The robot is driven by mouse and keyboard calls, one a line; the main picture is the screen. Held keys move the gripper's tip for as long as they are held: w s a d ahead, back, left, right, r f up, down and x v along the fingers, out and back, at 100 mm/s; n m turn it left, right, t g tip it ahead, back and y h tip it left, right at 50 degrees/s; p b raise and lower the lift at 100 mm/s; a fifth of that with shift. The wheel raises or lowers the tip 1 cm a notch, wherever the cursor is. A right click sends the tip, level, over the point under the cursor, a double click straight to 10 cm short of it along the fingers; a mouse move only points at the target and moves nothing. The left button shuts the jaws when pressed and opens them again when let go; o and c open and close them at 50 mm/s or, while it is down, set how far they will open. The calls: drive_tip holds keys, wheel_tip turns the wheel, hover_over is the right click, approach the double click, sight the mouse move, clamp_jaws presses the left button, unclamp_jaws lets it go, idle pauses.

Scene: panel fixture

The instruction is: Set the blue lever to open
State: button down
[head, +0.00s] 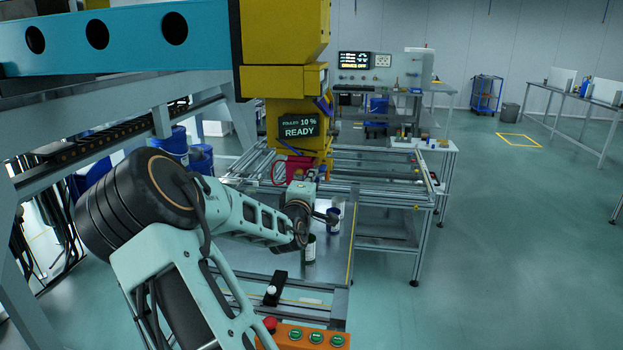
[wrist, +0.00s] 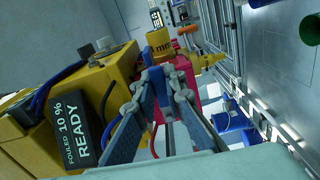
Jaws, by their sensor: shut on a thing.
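My gripper (wrist: 165,84) reaches in from the bottom of the wrist view, its two grey-blue fingers drawn together at the tips. It is shut on a narrow bluish piece (wrist: 157,82) that looks like the blue lever; the fingers hide most of it, so its angle and setting cannot be told. In the head view my arm reaches to the lower front of the yellow machine (head: 288,112), below its display, and the wrist covers the grip point. The display (head: 298,126) reads "FOULED 10 % READY"; it also shows in the wrist view (wrist: 75,131).
A red part (head: 291,171) sits close to my gripper, under the yellow body. Blue cables (wrist: 40,98) run beside the display. A metal table with containers (head: 310,248) lies below my wrist. An orange button box (head: 303,337) is in front.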

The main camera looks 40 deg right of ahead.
drive_tip(key=shift+r+n, duration=0.15)
drive_tip(key=shift+n, duration=0.15)
idle(0.4)
drive_tip(key=c, duration=2)
unclamp_jaws()
drive_tip(key=shift+o, duration=0.2)
drive_tip(key=v, duration=1.2)
drive_tip(key=shift+s, duration=0.1)
